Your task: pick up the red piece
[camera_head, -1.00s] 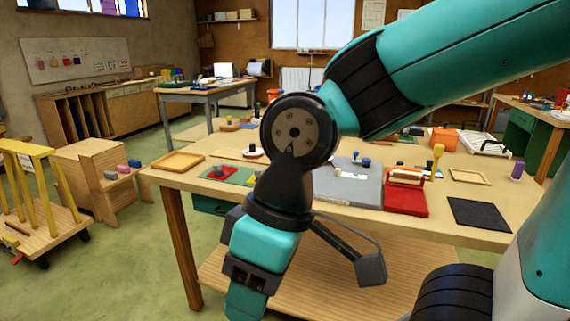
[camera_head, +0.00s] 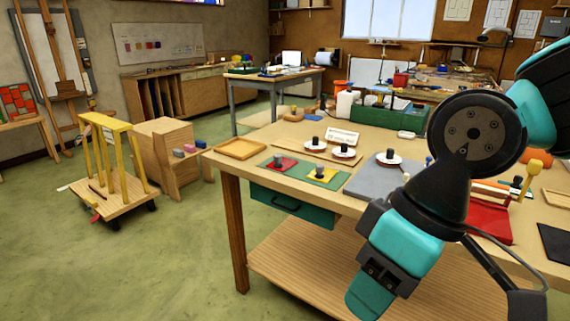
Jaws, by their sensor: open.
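The red piece (camera_head: 281,164) is a small flat red square with a black knob on top. It lies on the left part of a green mat (camera_head: 300,175) near the front left of the wooden table. My gripper (camera_head: 367,298) hangs pointing down in front of the table's front edge, to the right of and nearer than the red piece. It is open, and I see nothing held in it. Its fingertips are seen from behind and their gap is hard to make out.
A wooden tray (camera_head: 240,148) lies left of the mat. White discs with dark knobs (camera_head: 343,151) stand behind it. A grey slab (camera_head: 376,180) lies to the right, partly behind my arm. A yellow-framed cart (camera_head: 112,185) stands on the floor at left. The floor between is clear.

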